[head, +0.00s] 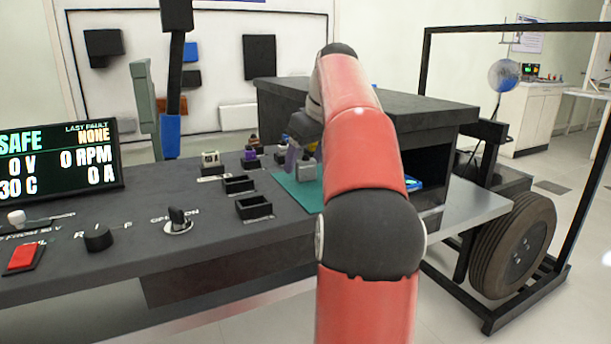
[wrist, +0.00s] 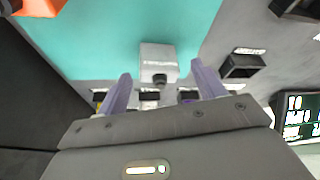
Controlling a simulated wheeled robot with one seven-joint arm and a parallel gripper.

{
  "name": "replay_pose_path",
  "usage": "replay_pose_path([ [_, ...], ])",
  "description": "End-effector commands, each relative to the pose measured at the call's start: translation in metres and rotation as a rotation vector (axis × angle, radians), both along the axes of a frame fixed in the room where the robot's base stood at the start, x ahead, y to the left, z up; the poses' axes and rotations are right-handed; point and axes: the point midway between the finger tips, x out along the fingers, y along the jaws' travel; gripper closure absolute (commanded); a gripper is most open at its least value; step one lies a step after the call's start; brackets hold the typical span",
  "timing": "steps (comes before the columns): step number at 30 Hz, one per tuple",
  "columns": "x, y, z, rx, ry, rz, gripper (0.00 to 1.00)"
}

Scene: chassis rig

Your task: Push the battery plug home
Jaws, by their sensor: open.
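A light grey block (wrist: 158,60) with a dark round piece on its near face sits at the edge of the teal mat in the wrist view. It also shows in the head view (head: 306,171). No label shows whether it is the battery plug or its socket. In the head view my gripper (head: 295,158) is above the mat, partly hidden by my red arm. Small dark parts near the fingers are partly covered.
The teal mat (head: 292,184) lies on the dark bench. Black open holders (head: 254,207) and small connector blocks (head: 211,158) stand to its left. A dark cabinet (head: 440,112) rises at right. A status screen (head: 60,158) reads SAFE, fault NONE. An orange piece (wrist: 38,6) shows at the wrist view's corner.

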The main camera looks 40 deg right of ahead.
Motion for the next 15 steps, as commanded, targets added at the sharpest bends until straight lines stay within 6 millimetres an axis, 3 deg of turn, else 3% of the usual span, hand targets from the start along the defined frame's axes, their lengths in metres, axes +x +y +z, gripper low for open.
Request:
replay_pose_path([
  [6, 0.0005, 0.0003, -0.0005, 0.000, 0.000, 0.000, 0.31],
  [15, 0.0004, 0.0003, -0.0003, 0.000, 0.000, 0.000, 0.69],
])
